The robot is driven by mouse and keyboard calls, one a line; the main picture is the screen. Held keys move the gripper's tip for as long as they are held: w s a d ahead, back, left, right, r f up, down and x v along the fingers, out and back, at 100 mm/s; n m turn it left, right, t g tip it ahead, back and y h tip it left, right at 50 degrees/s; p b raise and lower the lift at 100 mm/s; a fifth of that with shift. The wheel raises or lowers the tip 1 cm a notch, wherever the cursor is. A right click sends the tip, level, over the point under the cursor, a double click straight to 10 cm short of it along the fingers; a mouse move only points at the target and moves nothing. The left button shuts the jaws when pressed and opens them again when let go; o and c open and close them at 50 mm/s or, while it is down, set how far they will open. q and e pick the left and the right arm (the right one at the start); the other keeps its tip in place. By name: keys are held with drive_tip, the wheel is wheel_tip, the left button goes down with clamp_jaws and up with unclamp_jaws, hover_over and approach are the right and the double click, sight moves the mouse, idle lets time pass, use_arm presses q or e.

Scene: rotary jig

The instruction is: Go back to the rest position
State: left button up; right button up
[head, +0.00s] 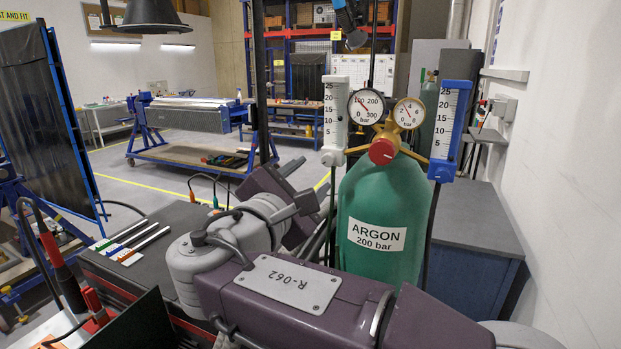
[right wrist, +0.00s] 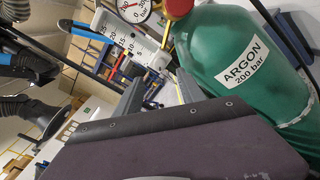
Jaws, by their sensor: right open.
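My right gripper (head: 303,186) is beyond the grey wrist joint of my purple right arm in the head view, just left of the green argon cylinder (head: 378,215). In the right wrist view its two grey fingers stand apart and the gripper (right wrist: 160,92) is open, with nothing seen between them. The cylinder also shows in the right wrist view (right wrist: 212,42), to the right of the fingers. Whether the arm touches the cylinder cannot be told. My left gripper does not show in either view.
The cylinder carries a red knob (head: 382,151), two gauges and white and blue flow tubes (head: 448,130). A dark bench (head: 150,247) with several coloured rods lies left of my arm. A grey-topped cabinet (head: 475,220) stands right. Open floor (head: 140,185) lies behind the bench.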

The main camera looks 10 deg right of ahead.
drive_tip(key=s+d+f+m+g+y, duration=0.1)
drive_tip(key=d+f+m+g+y, duration=0.2)
drive_tip(key=f, duration=0.9)
drive_tip(key=d+f+m+g, duration=0.1)
drive_tip(key=d+f+g, duration=0.35)
drive_tip(key=f, duration=0.85)
drive_tip(key=s+f+m+g+y, duration=0.3)
drive_tip(key=s+f+m, duration=0.4)
drive_tip(key=f, duration=0.3)
drive_tip(key=s+f+m+g+y, duration=0.3)
drive_tip(key=s+f+m+y, duration=0.1)
drive_tip(key=s+f+m, duration=0.4)
wheel_tip(320, 180, down, 2)
drive_tip(key=shift+s+d+f+m, duration=0.1)
drive_tip(key=shift+s+d+m, duration=0.1)
drive_tip(key=shift+m, duration=0.9)
idle(2.1)
